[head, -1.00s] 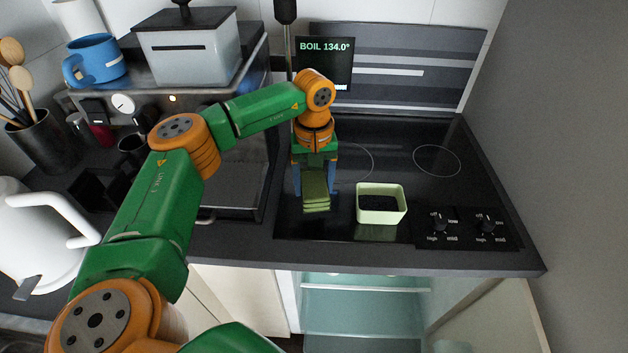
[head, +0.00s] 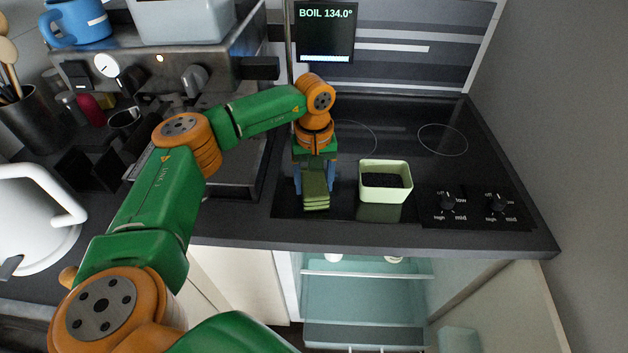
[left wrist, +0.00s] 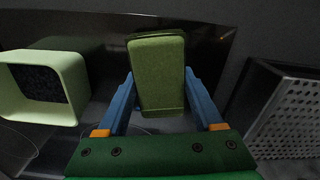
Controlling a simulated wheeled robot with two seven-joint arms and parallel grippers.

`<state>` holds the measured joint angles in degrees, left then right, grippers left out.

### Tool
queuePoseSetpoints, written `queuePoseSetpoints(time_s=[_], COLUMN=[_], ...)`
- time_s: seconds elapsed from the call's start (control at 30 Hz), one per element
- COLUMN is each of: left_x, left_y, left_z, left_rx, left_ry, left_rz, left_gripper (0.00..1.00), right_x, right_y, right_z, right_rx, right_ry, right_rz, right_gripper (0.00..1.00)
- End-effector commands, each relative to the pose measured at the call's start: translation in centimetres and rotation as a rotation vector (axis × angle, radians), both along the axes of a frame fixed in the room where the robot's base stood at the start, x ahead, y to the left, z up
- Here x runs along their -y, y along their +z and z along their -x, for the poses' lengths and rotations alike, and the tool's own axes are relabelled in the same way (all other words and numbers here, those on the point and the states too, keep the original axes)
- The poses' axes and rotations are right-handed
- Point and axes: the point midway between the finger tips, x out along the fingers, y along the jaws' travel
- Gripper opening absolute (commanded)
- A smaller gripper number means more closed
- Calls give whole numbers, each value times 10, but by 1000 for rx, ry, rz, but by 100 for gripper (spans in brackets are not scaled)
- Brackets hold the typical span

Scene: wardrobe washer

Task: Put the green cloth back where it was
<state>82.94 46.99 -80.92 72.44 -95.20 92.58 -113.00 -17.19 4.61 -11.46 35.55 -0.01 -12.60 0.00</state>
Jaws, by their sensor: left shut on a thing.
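The green cloth (head: 315,193) is a small folded pad in layers. My left gripper (head: 314,181) is shut on it, over the front left part of the black hob. In the left wrist view the cloth (left wrist: 158,75) stands out between the two blue fingers of the gripper (left wrist: 160,100). I cannot tell whether the cloth touches the hob. A pale green square box (head: 385,195) with dark contents stands just right of the cloth, apart from it. It also shows at the left of the left wrist view (left wrist: 72,88). My right gripper is not in view.
Hob knobs (head: 447,203) lie to the right, and the counter's front edge (head: 400,245) is close in front. An open compartment with glass shelves (head: 365,300) is below. An oven (head: 150,75) and a white kettle (head: 35,220) stand left. The hob's right rear (head: 440,140) is clear.

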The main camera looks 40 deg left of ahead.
Motion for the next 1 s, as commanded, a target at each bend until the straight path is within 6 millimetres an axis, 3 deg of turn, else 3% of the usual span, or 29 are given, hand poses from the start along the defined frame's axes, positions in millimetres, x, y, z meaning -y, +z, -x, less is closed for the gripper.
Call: queuePoseSetpoints(time_s=[0.33,0.37,0.47,0.77,1.0], left_x=[0,0,0,0,0], left_y=[-8,-7,-6,-5,10], left_z=[0,0,0,0,0], left_rx=[0,0,0,0,-1], left_ry=[0,0,0,0,0], left_rz=[0,0,0,0,1], left_gripper=[13,76,100,100,100], right_x=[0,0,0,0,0], right_y=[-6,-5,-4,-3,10], right_z=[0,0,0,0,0], right_rx=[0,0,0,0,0], right_ry=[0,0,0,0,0], right_rz=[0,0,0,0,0], right_gripper=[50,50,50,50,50])
